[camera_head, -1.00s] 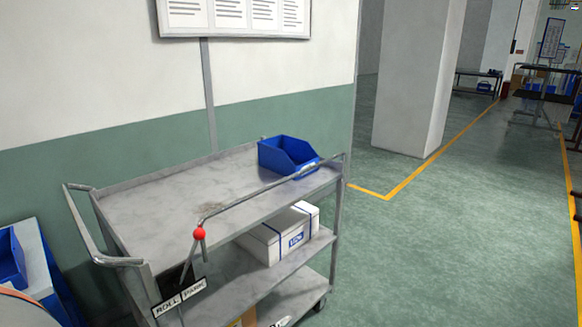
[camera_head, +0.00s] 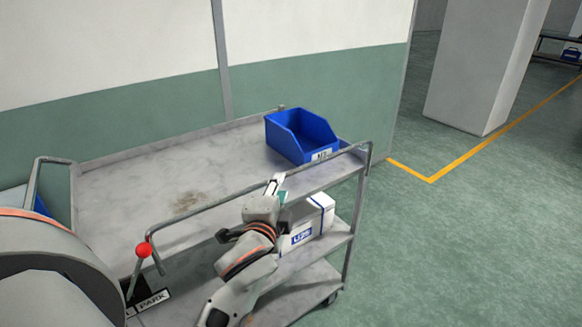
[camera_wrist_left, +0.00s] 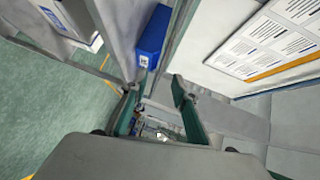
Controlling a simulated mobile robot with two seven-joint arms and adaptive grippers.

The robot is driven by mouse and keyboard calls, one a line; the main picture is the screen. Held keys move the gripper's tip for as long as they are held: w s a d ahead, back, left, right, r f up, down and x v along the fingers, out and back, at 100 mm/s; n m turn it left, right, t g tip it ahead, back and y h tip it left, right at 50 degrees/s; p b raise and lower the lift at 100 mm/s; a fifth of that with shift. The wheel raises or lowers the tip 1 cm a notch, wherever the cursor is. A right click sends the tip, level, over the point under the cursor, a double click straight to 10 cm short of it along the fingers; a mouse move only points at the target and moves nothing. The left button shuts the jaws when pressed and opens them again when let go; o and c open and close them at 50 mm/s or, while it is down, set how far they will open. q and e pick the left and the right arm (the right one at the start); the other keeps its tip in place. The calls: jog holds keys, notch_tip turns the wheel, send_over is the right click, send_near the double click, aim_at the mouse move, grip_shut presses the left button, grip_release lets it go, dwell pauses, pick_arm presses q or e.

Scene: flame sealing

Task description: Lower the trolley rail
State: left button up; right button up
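The grey trolley (camera_head: 120,185) stands against the wall, and its tubular rail (camera_head: 220,198) runs raised along the near side of the top shelf. My left gripper (camera_head: 275,184) is at the right half of this rail, just in front of the blue bin. A lever with a red knob (camera_head: 144,250) stands at the rail's left end, above a PARK label (camera_head: 151,301). My right gripper is not in view.
A blue bin (camera_head: 300,135) stands at the right end of the top shelf and also shows in the left wrist view (camera_wrist_left: 153,38). A white box (camera_head: 322,212) is on the middle shelf, partly behind my arm. The floor right of the trolley is clear.

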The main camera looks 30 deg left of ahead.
pick_arm(q)
jog(key=x, duration=0.7)
jog(key=shift+w+a, duration=0.15)
jog(key=shift+w, duration=0.05)
grip_shut()
